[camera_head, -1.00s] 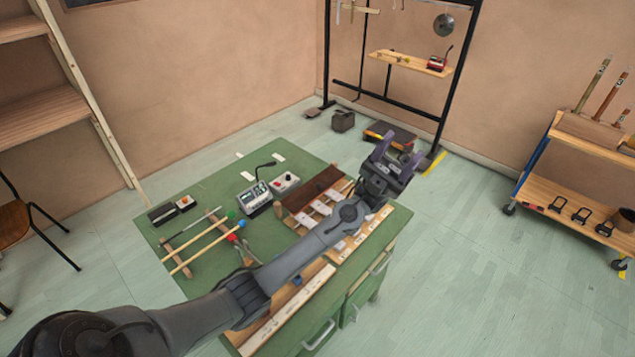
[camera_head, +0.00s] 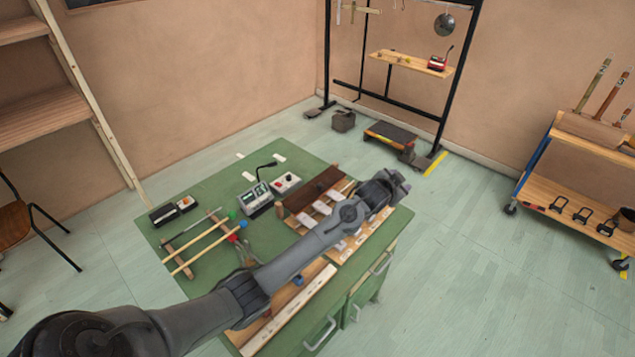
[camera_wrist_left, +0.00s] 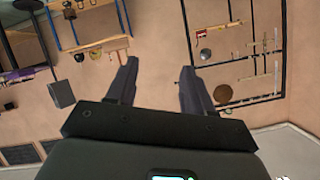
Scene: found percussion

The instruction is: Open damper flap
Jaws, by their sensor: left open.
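A dark brown board (camera_head: 314,189), which looks like the damper flap, lies over the back part of a wooden-framed set of pale bars (camera_head: 322,208) on the green bench. My left arm reaches across the bench from the lower left, and its wrist is just right of the board, above the bars' far right end. The fingers are hidden in the head view. In the left wrist view my left gripper (camera_wrist_left: 159,66) is open and empty, facing the wall, with the board out of sight. My right gripper is in neither view.
Grey-white boxes with knobs (camera_head: 257,198) and mallets on rails (camera_head: 205,243) stand left of the board on the green bench (camera_head: 190,208). A black frame (camera_head: 450,100) with a shelf stands behind. A wooden cart (camera_head: 560,190) is at the right. Open floor surrounds the bench.

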